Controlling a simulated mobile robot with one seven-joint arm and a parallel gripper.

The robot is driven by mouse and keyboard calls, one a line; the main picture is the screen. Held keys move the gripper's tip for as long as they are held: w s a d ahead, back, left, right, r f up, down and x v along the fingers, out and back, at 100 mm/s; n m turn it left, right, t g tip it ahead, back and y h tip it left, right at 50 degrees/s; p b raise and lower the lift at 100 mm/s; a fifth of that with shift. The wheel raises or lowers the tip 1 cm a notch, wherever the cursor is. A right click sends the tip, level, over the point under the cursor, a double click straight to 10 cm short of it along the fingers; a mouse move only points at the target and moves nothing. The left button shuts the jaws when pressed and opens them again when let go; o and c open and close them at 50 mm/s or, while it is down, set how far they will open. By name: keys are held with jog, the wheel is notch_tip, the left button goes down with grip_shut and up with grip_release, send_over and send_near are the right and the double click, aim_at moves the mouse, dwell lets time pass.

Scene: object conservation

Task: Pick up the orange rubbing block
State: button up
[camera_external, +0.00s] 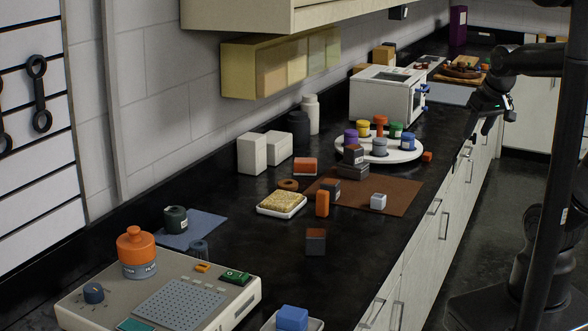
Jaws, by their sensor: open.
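An orange upright block (322,204) stands near the front left corner of the brown mat (392,190) on the black counter, beside a tray. A flatter orange-and-grey block (305,168) lies farther back, and a small orange piece (427,156) sits near the counter's front edge. I cannot tell for certain which is the rubbing block. My gripper (486,126) is open and empty at the right, raised near the counter's front edge, well apart from these blocks.
A white round tray (408,152) carries several coloured jars. A yellow sponge-like slab lies in a white tray (293,211). A white appliance (360,102) is behind. The counter's front right stretch is mostly clear.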

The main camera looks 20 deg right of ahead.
jog(key=w+a+n+g, duration=0.2)
jog(key=w+a, duration=0.7)
jog(key=n+g, duration=0.3)
jog(key=n, duration=0.2)
send_over(322, 216)
jog(key=w, duration=0.2)
jog(key=f, duration=1.1)
jog(key=shift+s+f, duration=0.15)
jog(key=shift+s, duration=0.1)
jog(key=shift+a+f, duration=0.1)
jog(key=shift+f, duration=0.25)
notch_tip(322, 216, down, 4)
jog(key=shift+r, duration=0.1)
jog(key=f, duration=0.6)
jog(key=shift+s+d+f, duration=0.1)
jog(key=shift+d+f, duration=0.1)
jog(key=shift+d, duration=0.1)
grip_shut()
